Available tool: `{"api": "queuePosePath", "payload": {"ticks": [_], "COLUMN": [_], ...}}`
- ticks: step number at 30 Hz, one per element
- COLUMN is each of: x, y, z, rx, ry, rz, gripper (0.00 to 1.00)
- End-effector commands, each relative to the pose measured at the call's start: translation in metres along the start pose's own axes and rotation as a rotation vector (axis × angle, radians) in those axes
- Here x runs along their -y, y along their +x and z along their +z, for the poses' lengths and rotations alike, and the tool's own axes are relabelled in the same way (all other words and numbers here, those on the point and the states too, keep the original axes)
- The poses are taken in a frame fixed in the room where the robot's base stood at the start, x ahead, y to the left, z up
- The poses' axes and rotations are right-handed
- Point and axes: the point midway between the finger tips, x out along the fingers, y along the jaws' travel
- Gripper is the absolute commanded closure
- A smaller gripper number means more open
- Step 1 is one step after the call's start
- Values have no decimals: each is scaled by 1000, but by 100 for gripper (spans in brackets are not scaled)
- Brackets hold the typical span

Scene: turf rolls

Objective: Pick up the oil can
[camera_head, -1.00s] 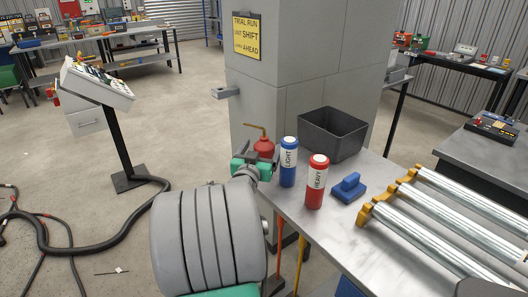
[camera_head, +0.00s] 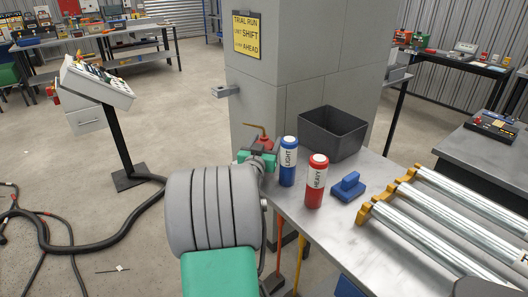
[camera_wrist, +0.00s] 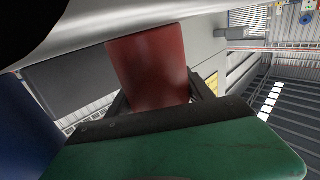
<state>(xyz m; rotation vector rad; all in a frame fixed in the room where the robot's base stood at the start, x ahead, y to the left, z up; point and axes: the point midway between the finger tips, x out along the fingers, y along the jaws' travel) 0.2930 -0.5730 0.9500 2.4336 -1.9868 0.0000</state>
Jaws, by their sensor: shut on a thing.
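The red oil can (camera_head: 266,143) with its thin brass spout is at the left end of the steel bench, in front of the grey pillar. My gripper (camera_head: 262,156) is shut on it, fingers low on its body. In the wrist view the red can (camera_wrist: 150,65) fills the space between the dark fingers of my gripper (camera_wrist: 160,98). The can's lower part is hidden by my gripper in the head view, so I cannot tell whether it touches the bench.
A blue LIGHT canister (camera_head: 288,165) stands close right of my gripper, then a red HEAVY canister (camera_head: 316,185). Behind them is a dark open bin (camera_head: 333,133). A blue block with a handle (camera_head: 348,187) and metal rollers (camera_head: 440,215) lie farther right on the bench (camera_head: 325,225).

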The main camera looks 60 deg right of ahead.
Motion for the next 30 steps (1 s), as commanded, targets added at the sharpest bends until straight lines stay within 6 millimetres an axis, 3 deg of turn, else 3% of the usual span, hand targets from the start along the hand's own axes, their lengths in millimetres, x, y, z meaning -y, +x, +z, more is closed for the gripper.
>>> {"api": "queuePosePath", "payload": {"ticks": [15,24,30], "x": [0,0,0], "y": [0,0,0], "z": [0,-5,-30], "rx": [0,-3,-7], "ry": [0,1,3], "rz": [0,0,1], "gripper": [96,96,96]}}
